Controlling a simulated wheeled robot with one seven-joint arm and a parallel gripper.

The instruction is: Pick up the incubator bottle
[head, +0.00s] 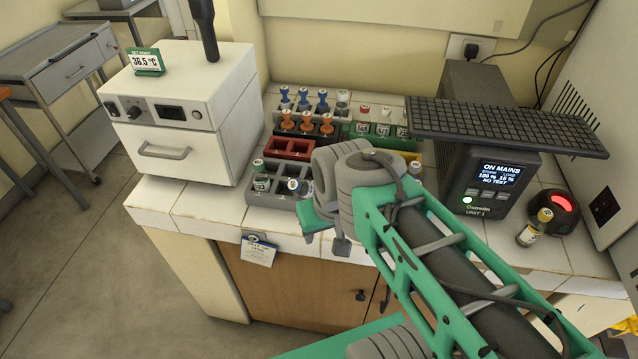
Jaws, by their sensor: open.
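My gripper (326,232) is at the end of my green arm, over the front edge of the tiled counter. It is open, partly hidden by my own wrist, and I see nothing held in it. The white incubator (180,110) has a closed front drawer and a sign reading 36.5 °C. I cannot tell which bottle is the incubator one.
Behind are racks with blue-topped and orange items (306,122), a red tray (289,147) and a green rack (378,141) of bottles. A dark power unit (490,180) with an overhanging black grille (505,126) and a red-lit dome (560,209) stand right. A tag (258,250) hangs in front.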

